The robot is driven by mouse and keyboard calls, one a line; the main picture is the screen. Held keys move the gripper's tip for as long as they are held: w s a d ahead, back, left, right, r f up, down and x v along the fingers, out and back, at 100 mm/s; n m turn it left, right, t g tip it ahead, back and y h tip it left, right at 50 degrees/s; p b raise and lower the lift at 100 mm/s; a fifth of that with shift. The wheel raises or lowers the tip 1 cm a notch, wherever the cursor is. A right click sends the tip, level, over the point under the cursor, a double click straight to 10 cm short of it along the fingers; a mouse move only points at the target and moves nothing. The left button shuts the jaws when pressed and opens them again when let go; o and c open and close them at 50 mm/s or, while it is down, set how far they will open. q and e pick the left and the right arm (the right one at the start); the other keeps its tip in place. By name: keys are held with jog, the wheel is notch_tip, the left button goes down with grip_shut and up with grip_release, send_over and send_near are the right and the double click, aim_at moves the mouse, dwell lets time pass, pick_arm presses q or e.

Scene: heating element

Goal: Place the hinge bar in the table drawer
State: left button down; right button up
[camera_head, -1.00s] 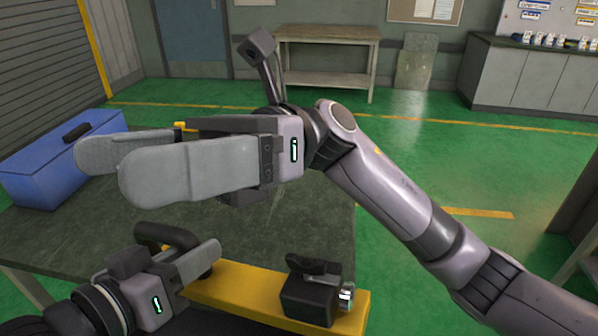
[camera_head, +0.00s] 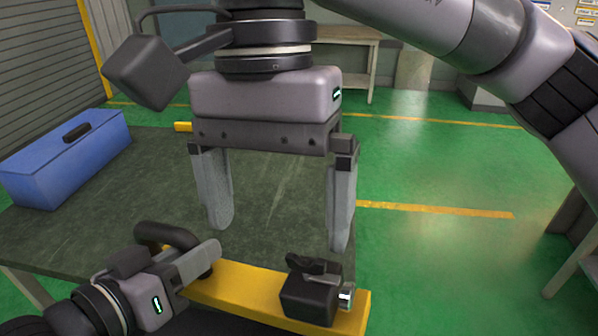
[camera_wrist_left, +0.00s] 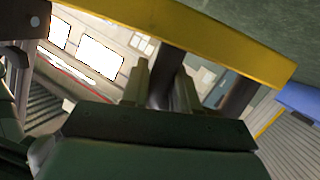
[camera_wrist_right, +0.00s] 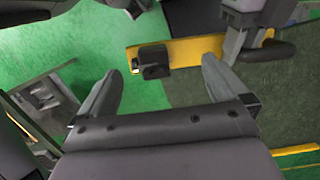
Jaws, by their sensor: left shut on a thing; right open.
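The hinge bar is a long yellow bar (camera_head: 240,285) with a black curved handle (camera_head: 170,237) at its left and a black block (camera_head: 310,296) with a metal end at its right. My left gripper (camera_head: 208,258) is shut on the handle, at the table's near edge. The left wrist view shows the yellow bar (camera_wrist_left: 215,38) crossing above the fingers. My right gripper (camera_head: 280,228) is open and empty, pointing down above the block end. In the right wrist view, the bar (camera_wrist_right: 195,50) and block (camera_wrist_right: 153,62) lie beyond its spread fingers. No drawer is visible.
The dark green table (camera_head: 95,225) is mostly bare. A blue box (camera_head: 65,160) with a black handle stands at its left. A small yellow piece (camera_head: 182,127) shows at the far edge. Open green floor (camera_head: 440,170) lies to the right.

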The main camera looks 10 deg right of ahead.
aim_at(313, 258)
pick_arm(q)
jog(key=shift+r, duration=0.15)
pick_arm(e)
jog(key=shift+w+d+r+t+h, duration=0.25)
jog(key=shift+d+r+h, duration=0.05)
jog(key=shift+d, duration=0.15)
jog(key=shift+w+d+r+t+h, duration=0.25)
jog(key=shift+d+h, duration=0.05)
jog(key=shift+d, duration=0.15)
jog(key=shift+w+d+r, duration=0.1)
jog(key=shift+d, duration=0.1)
jog(key=shift+d+f, duration=0.1)
jog(key=shift+f, duration=0.1)
jog(key=f, duration=0.3)
jog(key=d+f, duration=0.1)
jog(key=f, duration=0.3)
jog(key=s+f, duration=0.1)
jog(key=f, duration=0.3)
jog(key=shift+d+f, duration=0.2)
